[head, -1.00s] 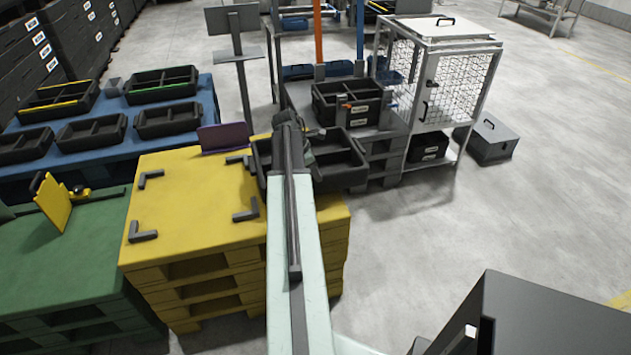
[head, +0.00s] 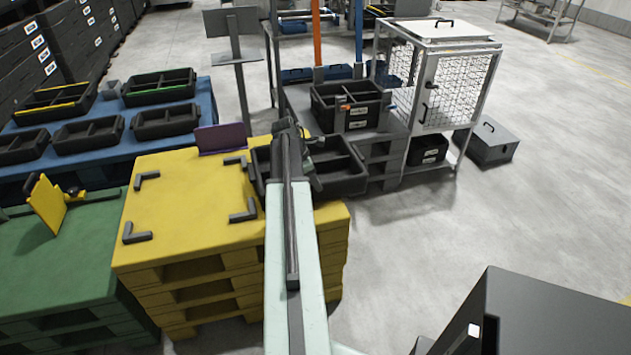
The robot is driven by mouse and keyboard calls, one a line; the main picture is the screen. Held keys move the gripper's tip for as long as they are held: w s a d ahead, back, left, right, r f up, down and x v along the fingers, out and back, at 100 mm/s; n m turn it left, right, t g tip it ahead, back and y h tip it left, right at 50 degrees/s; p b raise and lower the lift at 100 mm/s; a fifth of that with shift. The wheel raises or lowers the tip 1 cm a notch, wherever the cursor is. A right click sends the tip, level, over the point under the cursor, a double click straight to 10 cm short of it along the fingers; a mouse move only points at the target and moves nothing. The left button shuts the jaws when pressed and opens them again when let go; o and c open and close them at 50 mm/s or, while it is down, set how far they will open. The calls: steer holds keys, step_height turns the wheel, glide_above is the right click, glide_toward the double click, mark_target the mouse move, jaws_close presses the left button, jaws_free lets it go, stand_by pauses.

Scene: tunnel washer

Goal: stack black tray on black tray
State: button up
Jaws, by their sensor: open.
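A black divided tray (head: 345,170) sits at the right rear of the yellow pallet stack, partly hidden behind my arm. My gripper (head: 290,128) is over this tray at the far end of my arm. It is open, and its fingertips are hard to make out. No tray is seen held in it. More black trays lie on the blue table at left: a front one (head: 166,121), one beside it (head: 88,134), one at the far left (head: 22,147), one with green strips (head: 159,87) and one with yellow strips (head: 56,101).
The yellow pallet stack (head: 190,205) has dark corner brackets (head: 137,233) and a clear top. A purple plate (head: 221,138) stands at its back edge. A labelled black crate (head: 348,108) and a mesh cage (head: 436,90) stand behind. Open floor lies right.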

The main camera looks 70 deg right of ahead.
steer(key=p+v, duration=1.1)
steer(key=v, duration=0.1)
steer(key=shift+r, duration=0.1)
